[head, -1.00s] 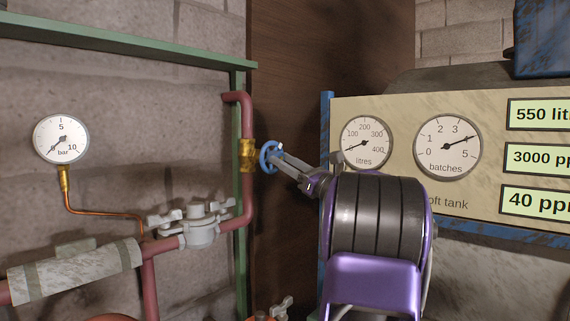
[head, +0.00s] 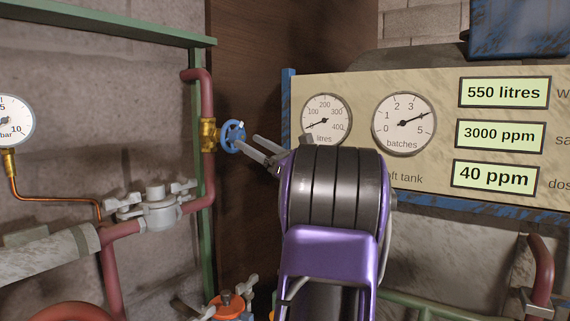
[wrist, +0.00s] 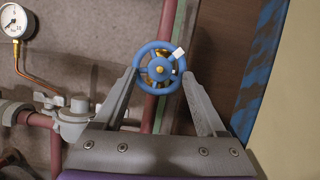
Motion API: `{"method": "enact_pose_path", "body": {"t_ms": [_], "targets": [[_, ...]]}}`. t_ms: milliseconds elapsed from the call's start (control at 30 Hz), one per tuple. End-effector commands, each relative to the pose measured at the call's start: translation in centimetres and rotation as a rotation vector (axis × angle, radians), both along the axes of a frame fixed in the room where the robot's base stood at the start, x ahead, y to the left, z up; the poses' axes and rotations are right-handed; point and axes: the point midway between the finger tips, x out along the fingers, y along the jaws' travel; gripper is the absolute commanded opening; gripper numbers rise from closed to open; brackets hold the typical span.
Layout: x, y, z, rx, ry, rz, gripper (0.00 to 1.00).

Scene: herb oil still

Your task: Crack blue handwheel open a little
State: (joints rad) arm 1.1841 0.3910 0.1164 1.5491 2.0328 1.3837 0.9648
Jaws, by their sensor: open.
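The blue handwheel (head: 232,136) is mounted on a brass valve body (head: 208,135) on a red upright pipe. In the wrist view the fingertips of my gripper (wrist: 159,73) lie left and right of the wheel's lower half, close to the rim. I cannot tell whether either finger touches it.
A green post (head: 204,240) stands behind the pipe. A grey valve (head: 160,208) is on the pipe at lower left, near a pressure gauge (head: 12,120). A panel with dials and displays (head: 440,175) stands to the right. An orange valve (head: 230,305) is below.

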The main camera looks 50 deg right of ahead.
Motion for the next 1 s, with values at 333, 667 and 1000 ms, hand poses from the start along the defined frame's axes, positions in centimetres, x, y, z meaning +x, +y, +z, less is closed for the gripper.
{"method": "enact_pose_path", "body": {"t_ms": [333, 667, 1000], "targets": [[-7.9, -1.1, -3.3, 0.003, 0.002, -0.004, 0.73], [-13.0, -1.7, -5.5, 0.002, 0.002, -0.002, 0.73], [-13.7, -1.8, -5.7, 0.001, 0.001, 0.0, 0.73]]}}
